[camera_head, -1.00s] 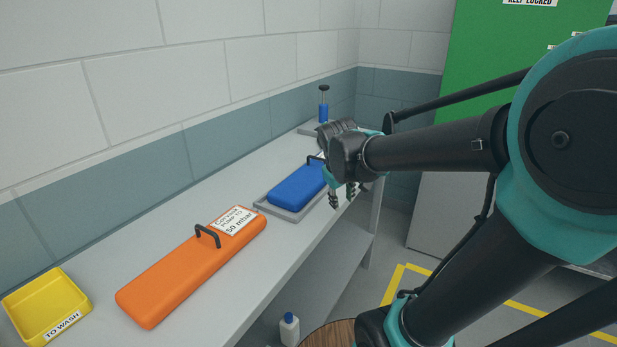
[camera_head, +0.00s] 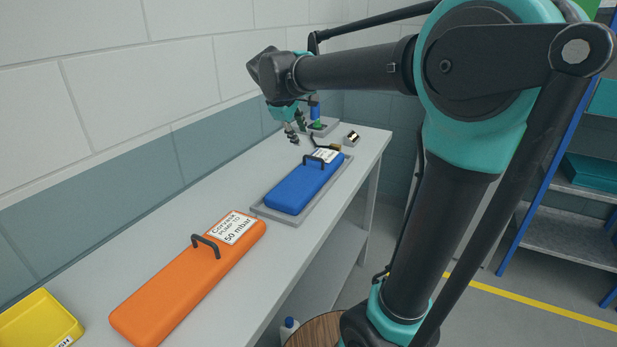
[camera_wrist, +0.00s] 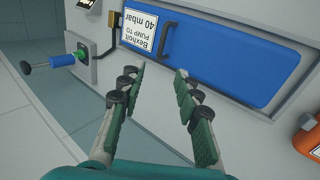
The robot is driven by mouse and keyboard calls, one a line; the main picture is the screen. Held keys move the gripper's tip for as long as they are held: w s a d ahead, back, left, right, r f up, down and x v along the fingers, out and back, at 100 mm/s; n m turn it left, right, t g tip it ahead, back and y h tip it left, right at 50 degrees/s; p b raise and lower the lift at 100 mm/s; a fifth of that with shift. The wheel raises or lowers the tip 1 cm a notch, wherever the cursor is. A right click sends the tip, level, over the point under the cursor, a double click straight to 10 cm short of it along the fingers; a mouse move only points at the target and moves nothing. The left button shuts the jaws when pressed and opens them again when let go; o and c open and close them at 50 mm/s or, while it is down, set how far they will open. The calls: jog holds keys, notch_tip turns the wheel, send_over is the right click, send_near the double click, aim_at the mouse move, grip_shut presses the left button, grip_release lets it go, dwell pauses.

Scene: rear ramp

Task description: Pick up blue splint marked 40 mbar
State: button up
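The blue splint (camera_head: 304,186) lies in a shallow grey tray on the bench, with a dark handle (camera_head: 320,161) on top and a white label at its far end. In the wrist view the blue splint (camera_wrist: 220,50) shows its label (camera_wrist: 144,27), reading "Bexholt, pump to 40 mbar", and its handle (camera_wrist: 168,38). My gripper (camera_head: 298,131) hangs above the bench to the left of the splint's far end. In the wrist view my gripper (camera_wrist: 160,75) has its two fingers apart with nothing between them, close to the splint's edge but not around the handle.
An orange splint (camera_head: 190,285) marked 50 mbar lies nearer on the bench. A yellow bin (camera_head: 40,322) stands at the near left. A blue hand pump (camera_wrist: 62,60) with a green part stands beyond the blue splint. The wall runs along the left.

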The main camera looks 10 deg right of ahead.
send_near(311, 157)
jog(key=w+f, duration=0.2)
jog(key=shift+s+d+x, duration=0.1)
jog(key=shift+d+x, duration=0.05)
jog(key=shift+x, duration=0.95)
jog(key=shift+s+d+x, duration=0.1)
jog(key=shift+d+x, duration=0.05)
jog(key=shift+x, duration=0.95)
jog(key=shift+s+d+x, duration=0.1)
jog(key=shift+d+x, duration=0.05)
jog(key=shift+x, duration=0.95)
jog(key=shift+c, duration=0.2)
grip_shut()
